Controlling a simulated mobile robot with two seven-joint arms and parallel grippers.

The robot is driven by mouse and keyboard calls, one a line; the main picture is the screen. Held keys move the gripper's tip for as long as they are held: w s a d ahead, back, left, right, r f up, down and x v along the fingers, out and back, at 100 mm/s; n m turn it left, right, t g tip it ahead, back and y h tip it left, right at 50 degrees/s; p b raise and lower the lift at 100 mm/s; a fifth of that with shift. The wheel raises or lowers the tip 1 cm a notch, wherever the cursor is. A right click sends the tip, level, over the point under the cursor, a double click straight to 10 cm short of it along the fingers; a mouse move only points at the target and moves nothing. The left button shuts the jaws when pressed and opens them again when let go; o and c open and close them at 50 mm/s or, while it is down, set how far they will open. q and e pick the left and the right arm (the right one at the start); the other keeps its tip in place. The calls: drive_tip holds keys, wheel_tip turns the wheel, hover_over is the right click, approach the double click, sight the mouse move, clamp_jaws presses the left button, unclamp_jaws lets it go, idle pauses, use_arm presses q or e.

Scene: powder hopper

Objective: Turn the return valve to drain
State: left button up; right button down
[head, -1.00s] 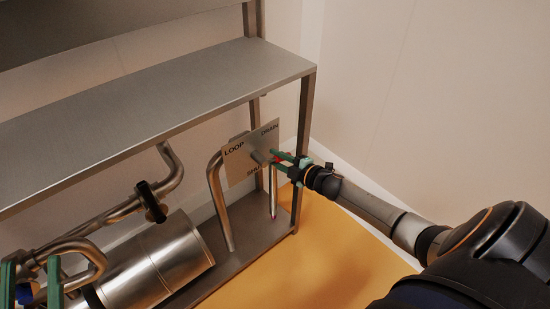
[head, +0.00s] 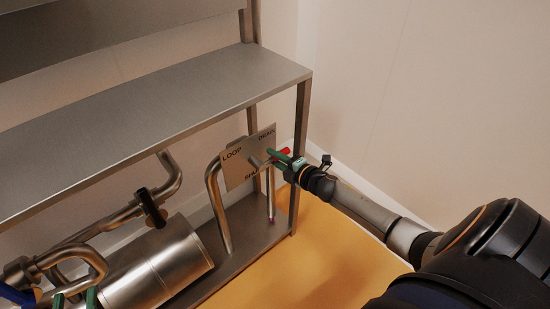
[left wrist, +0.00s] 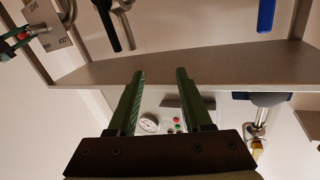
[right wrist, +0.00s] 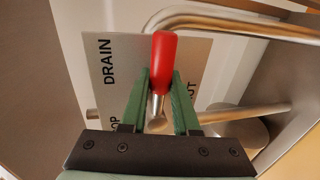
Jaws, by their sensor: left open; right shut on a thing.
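The return valve's plate (head: 236,172) stands upright under the shelf and reads LOOP, DRAIN and SHUT. Its lever has a red handle (head: 286,151) that points right, below the DRAIN word. My right gripper (head: 279,157) is shut on the lever. In the right wrist view the red handle (right wrist: 164,58) stands between the green fingers, its tip beyond them. There it lies between the DRAIN and SHUT words. My left gripper (head: 75,299) is open and empty at the lower left, near the pipes. Its spread fingers (left wrist: 160,75) show in the left wrist view.
A steel shelf (head: 150,105) runs above the valve, with a leg (head: 301,135) close to my right gripper. A steel cylinder (head: 160,265) and pipes with a black handle (head: 151,207) stand at left. A blue handle (left wrist: 266,14) hangs in the left wrist view.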

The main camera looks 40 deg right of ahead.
drive_tip(key=c, duration=0.7)
unclamp_jaws()
drive_tip(key=shift+o, duration=0.2)
drive_tip(key=shift+s, duration=0.1)
drive_tip(key=shift+s+r, duration=0.1)
drive_tip(key=shift+s, duration=0.2)
use_arm(q)
drive_tip(key=s+f+n+g+y+p, duration=0.1)
drive_tip(key=s+f+g, duration=0.2)
drive_tip(key=f, duration=0.5)
drive_tip(key=s+f+n+g+p, duration=0.1)
drive_tip(key=s+f+g, duration=0.3)
drive_tip(key=f, duration=0.4)
drive_tip(key=shift+s+g+y+p, duration=0.25)
drive_tip(key=shift+g+y+p, duration=0.15)
drive_tip(key=shift+p, duration=0.15)
use_arm(e)
drive_tip(key=v, duration=1.1)
drive_tip(key=shift+s, duration=0.35)
drive_tip(key=shift+d+r, duration=0.1)
